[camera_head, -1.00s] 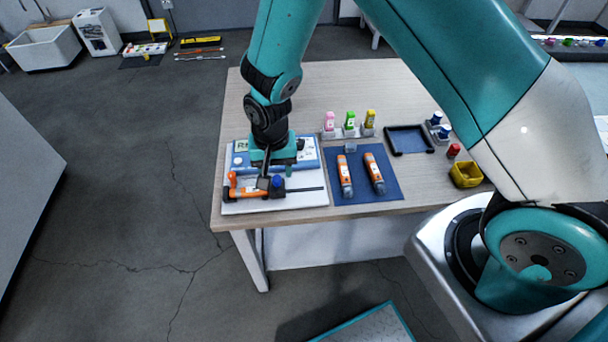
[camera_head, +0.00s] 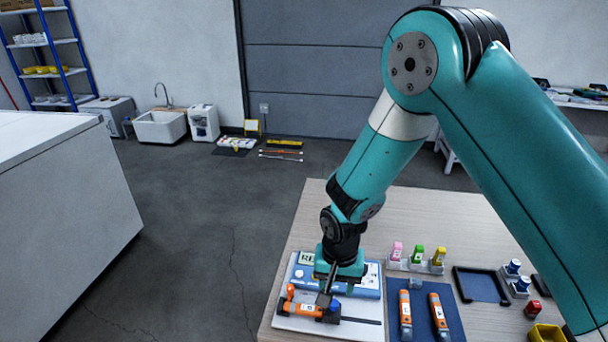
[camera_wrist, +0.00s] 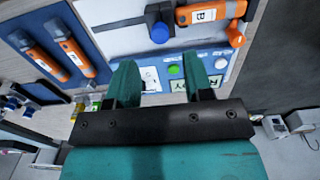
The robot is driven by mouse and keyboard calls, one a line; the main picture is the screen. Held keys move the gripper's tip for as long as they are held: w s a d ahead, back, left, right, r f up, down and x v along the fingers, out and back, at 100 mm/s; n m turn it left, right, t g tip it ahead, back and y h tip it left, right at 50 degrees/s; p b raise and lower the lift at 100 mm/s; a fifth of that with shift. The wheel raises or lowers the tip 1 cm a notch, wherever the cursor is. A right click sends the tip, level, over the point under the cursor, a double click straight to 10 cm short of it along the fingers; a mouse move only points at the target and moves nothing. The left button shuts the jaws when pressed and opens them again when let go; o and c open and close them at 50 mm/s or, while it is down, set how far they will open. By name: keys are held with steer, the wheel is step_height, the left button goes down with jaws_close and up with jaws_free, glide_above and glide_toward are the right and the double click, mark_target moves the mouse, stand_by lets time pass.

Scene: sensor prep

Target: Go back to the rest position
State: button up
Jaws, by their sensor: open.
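My gripper (camera_head: 338,282) is over the white board (camera_head: 290,323) at the left part of the wooden table. It also shows in the wrist view (camera_wrist: 163,82), with its two teal fingers apart and nothing between them. Beyond the fingertips is a blue panel (camera_head: 366,284) with a green button (camera_wrist: 173,70). An orange tool marked B (camera_wrist: 207,12) lies in a dark holder with a blue knob (camera_wrist: 159,33) on the white board, apart from the fingers. In the head view my gripper and wrist hide part of the panel and holder.
Two orange tools (camera_head: 405,313) (camera_head: 438,316) lie on a blue mat (camera_head: 421,296) right of the board. Pink, green and yellow bottles (camera_head: 417,255) stand behind it. A black tray (camera_head: 482,287) and a yellow bin (camera_head: 546,333) are further right. Open floor lies left of the table.

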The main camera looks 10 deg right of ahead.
step_height(320, 180, up, 10)
steer(key=s+n+y, duration=0.1)
steer(key=s+n, duration=0.1)
steer(key=s+d+r+n+y, duration=0.1)
steer(key=s+r+n+y, duration=0.2)
steer(key=s+r+n, duration=0.5)
steer(key=s+r, duration=1)
steer(key=shift+s+d+n, duration=0.3)
steer(key=shift+d, duration=0.05)
